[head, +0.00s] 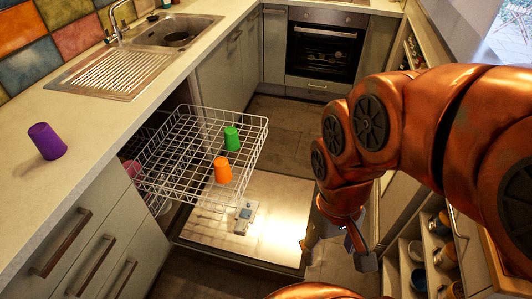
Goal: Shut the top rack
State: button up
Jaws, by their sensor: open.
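The top rack (180,125) is a white wire rack pulled out of the dishwasher under the left counter. A green cup (232,139) and an orange cup (222,170) stand in it. The dishwasher door (265,225) is folded down flat below the rack. My gripper (335,255) is open and empty, to the right of the rack and apart from it, near the door's right edge. Its fingers point downward and are partly hidden by my arm. A pinkish item (132,168) shows at the rack's left side, partly hidden.
A purple cup (47,141) stands tilted-looking on the left counter (50,95). A sink (170,35) is at the back left and an oven (325,45) at the back. Open shelves (412,265) with cups stand at the right. Floor (285,130) is clear behind the rack.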

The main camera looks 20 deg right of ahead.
aim_at(246, 184)
jog(key=k, duration=1.3)
jog(key=u, duration=0.6)
jog(key=i, duration=0.6)
jog(key=u, duration=0.5)
jog(key=i, duration=1.4)
jog(key=z, duration=0.75)
